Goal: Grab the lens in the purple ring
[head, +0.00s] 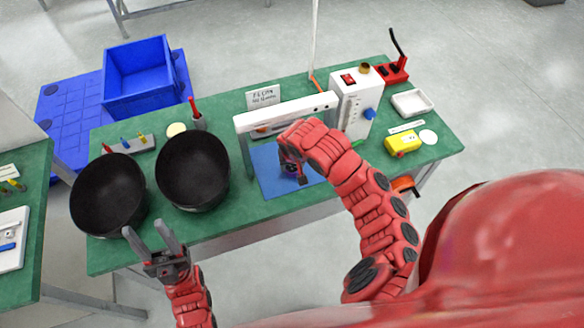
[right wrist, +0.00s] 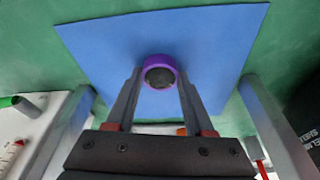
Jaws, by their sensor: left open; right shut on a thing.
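The lens in the purple ring (right wrist: 160,74) sits between the fingertips of my right gripper (right wrist: 159,92), above or on the blue mat. In the right wrist view both fingers touch the ring's sides, and its dark round face shows. In the head view my right gripper (head: 291,172) is over the blue mat (head: 272,182), under the white crossbar, and mostly hides the ring. My left gripper (head: 156,247) is open and empty in front of the two black bowls.
A white-topped frame (head: 285,111) spans the blue mat, its posts close to my right gripper. Two black bowls (head: 108,195) (head: 192,170) stand on the left. A white control box (head: 354,103) and yellow device (head: 402,143) stand on the right.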

